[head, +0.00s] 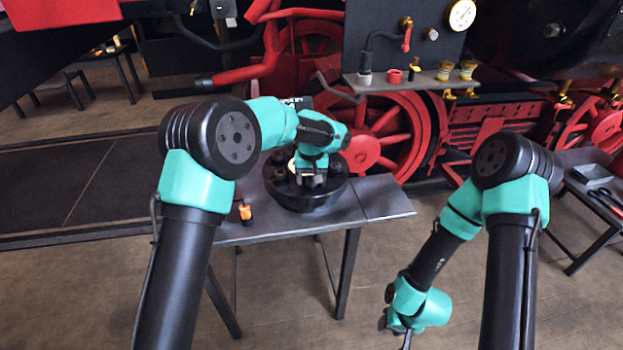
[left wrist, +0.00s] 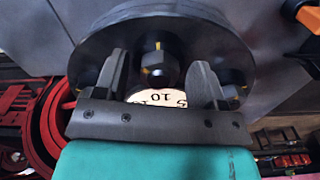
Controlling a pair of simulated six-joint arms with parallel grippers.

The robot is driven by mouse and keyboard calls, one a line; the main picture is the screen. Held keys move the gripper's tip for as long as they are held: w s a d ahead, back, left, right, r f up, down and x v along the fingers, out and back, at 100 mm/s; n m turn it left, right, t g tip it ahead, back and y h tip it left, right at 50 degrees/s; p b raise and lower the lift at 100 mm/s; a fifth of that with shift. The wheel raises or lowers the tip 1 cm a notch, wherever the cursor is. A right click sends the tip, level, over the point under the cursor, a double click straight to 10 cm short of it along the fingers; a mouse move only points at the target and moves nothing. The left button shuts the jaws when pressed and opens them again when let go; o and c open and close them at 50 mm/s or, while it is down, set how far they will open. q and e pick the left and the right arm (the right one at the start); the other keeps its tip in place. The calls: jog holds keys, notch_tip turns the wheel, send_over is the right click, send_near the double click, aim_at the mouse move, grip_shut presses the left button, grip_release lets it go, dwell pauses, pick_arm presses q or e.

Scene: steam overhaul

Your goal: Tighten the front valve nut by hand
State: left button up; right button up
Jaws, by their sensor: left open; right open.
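A black round valve body (head: 290,192) lies on the grey table, with several nuts on studs around its top. The left wrist view shows a dark hex nut (left wrist: 157,68) on the body's near side, between my left fingers. My left gripper (head: 312,184) is open and points down over the body. Its two fingers stand to either side of that nut, with gaps, and I cannot tell any contact. In the head view my left wrist hides part of the body. My right gripper (head: 398,328) is open and empty, low in front of the table, its fingers barely visible.
The table (head: 385,200) has free room to the right of the body. A small orange-and-black item (head: 245,212) stands at its front left. A panel with a gauge (head: 461,15) and red locomotive wheels (head: 395,125) stand behind. Another table (head: 585,200) is at the right.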

pick_arm(q)
jog(key=c, duration=0.9)
jog(key=shift+c, duration=0.2)
jog(key=shift+m, duration=0.6)
jog(key=m, duration=0.3)
jog(key=shift+a+r+m, duration=0.1)
jog(key=shift+m, duration=0.2)
jog(key=m, duration=0.4)
jog(key=shift+w+m, duration=0.1)
jog(key=shift+m, duration=0.3)
jog(key=o, duration=0.9)
